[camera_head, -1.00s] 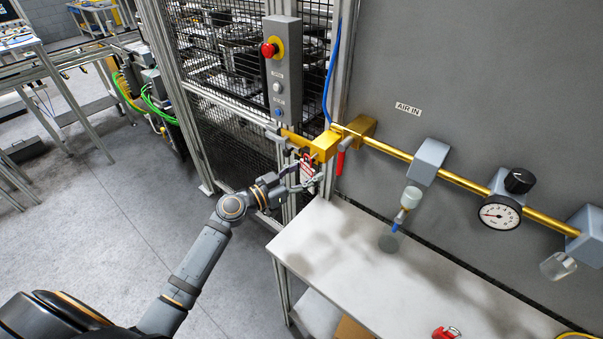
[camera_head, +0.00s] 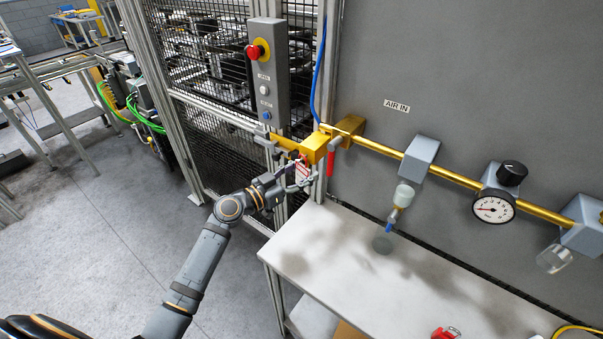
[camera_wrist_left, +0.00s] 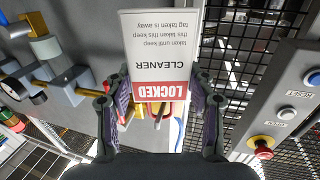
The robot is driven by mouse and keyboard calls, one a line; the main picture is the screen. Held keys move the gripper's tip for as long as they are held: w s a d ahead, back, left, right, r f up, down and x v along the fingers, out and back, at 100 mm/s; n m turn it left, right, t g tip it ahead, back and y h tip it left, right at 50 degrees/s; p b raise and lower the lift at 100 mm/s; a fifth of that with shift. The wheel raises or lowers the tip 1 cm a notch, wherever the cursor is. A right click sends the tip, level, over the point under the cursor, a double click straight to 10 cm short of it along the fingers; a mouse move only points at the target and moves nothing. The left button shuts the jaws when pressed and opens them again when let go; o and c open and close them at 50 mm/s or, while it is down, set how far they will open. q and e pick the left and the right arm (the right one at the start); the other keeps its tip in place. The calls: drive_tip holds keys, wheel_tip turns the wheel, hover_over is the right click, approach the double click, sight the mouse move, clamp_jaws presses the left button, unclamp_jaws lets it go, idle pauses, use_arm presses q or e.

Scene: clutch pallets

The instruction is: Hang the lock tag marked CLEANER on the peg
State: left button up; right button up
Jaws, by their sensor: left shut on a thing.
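The lock tag marked CLEANER (camera_wrist_left: 160,50) is a white card with a red LOCKED band. It appears upside down in the left wrist view and as a small red and white patch in the head view (camera_head: 303,170). My left gripper (camera_head: 296,181) is shut on the tag, with one finger on each side of the red band in the wrist view. The tag is just below the brass valve block (camera_head: 314,148) in the head view. I cannot clearly make out the peg or whether the tag touches anything there. My right gripper is not in view.
A grey button box with a red emergency stop (camera_head: 257,50) stands above the gripper on the mesh fence. A red handle (camera_head: 331,163) hangs right of the tag. The brass pipe (camera_head: 384,150) runs right along the wall. Below is a white table (camera_head: 330,255), mostly clear.

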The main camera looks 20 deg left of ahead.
use_arm(q)
drive_tip(key=o, duration=0.9)
drive_tip(key=v, duration=0.7)
drive_tip(key=shift+s+a, duration=0.15)
drive_tip(key=shift+s, duration=0.1)
